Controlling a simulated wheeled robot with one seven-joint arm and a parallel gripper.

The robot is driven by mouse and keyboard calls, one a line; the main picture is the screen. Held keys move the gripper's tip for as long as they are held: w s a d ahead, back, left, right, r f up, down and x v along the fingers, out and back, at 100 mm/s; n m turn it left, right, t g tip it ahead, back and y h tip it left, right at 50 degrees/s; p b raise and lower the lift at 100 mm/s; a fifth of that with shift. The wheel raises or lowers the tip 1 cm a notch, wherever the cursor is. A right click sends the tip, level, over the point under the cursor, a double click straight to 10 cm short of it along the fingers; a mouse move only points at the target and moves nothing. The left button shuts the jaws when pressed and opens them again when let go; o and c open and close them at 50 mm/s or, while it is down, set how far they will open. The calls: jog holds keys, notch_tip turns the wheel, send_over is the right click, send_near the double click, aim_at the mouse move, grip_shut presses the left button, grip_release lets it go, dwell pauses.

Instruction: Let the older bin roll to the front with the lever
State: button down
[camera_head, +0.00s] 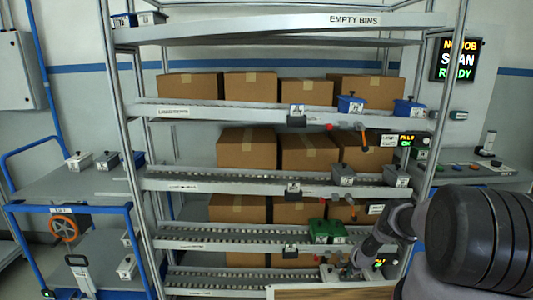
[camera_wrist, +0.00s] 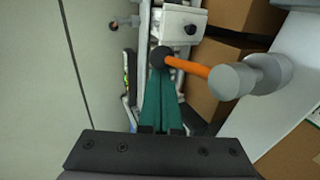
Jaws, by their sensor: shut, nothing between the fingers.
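In the wrist view an orange lever (camera_wrist: 190,67) with a black ball knob runs from a grey hub. My gripper (camera_wrist: 160,78) is shut and empty, its green fingertips right at the knob; I cannot tell if they touch. In the head view my gripper (camera_head: 348,268) is small and low at the rack's right front. Orange levers show at the upper lane (camera_head: 364,137) and the lane below it (camera_head: 353,206). Blue bins (camera_head: 350,103), grey bins (camera_head: 343,175) and green bins (camera_head: 319,231) stand on the lanes. Which bin is older cannot be read.
The roller rack (camera_head: 222,178) holds cardboard boxes (camera_head: 247,148) behind the lanes. A blue-framed cart (camera_head: 75,186) with small grey bins stands at left. A sign (camera_head: 457,60) hangs at upper right, above a bench with buttons (camera_head: 470,169).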

jog(key=a, duration=0.2)
jog(key=s+a+r, duration=0.1)
jog(key=shift+a, duration=0.35)
send_near(342, 271)
jog(key=shift+f, duration=0.5)
dwell(0.8)
